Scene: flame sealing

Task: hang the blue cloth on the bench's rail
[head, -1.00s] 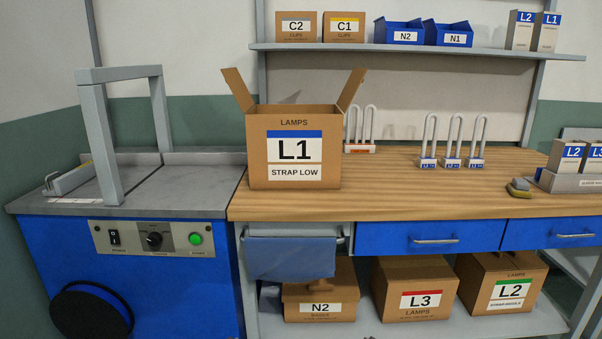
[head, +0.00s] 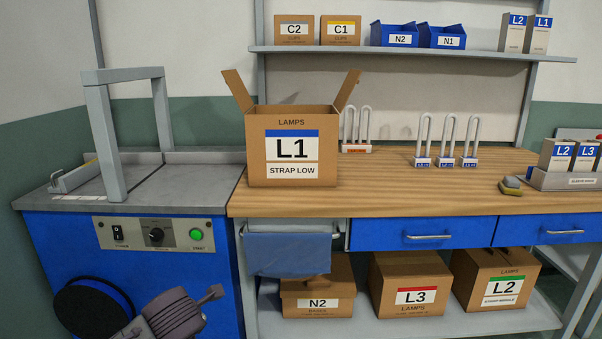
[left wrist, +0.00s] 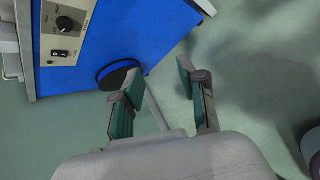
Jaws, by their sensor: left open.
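The blue cloth (head: 288,254) hangs from the rail (head: 337,235) under the left end of the bench top in the head view. It drapes down in front of the lower shelf, and only the rail's ends show beside it. Part of my left arm (head: 172,314) shows at the lower left, left of the cloth and apart from it. In the left wrist view my left gripper (left wrist: 158,76) is open and empty, its fingers apart over the floor near the blue machine. The cloth is not in that view. My right gripper is in neither view.
The blue strapping machine (head: 60,245) with its black reel (head: 92,308) stands left of the bench. Carton L1 (head: 270,178) stands open on the bench (head: 400,195). Cartons N2 (head: 318,286), L3 (head: 415,278) and L2 (head: 500,272) sit on the lower shelf.

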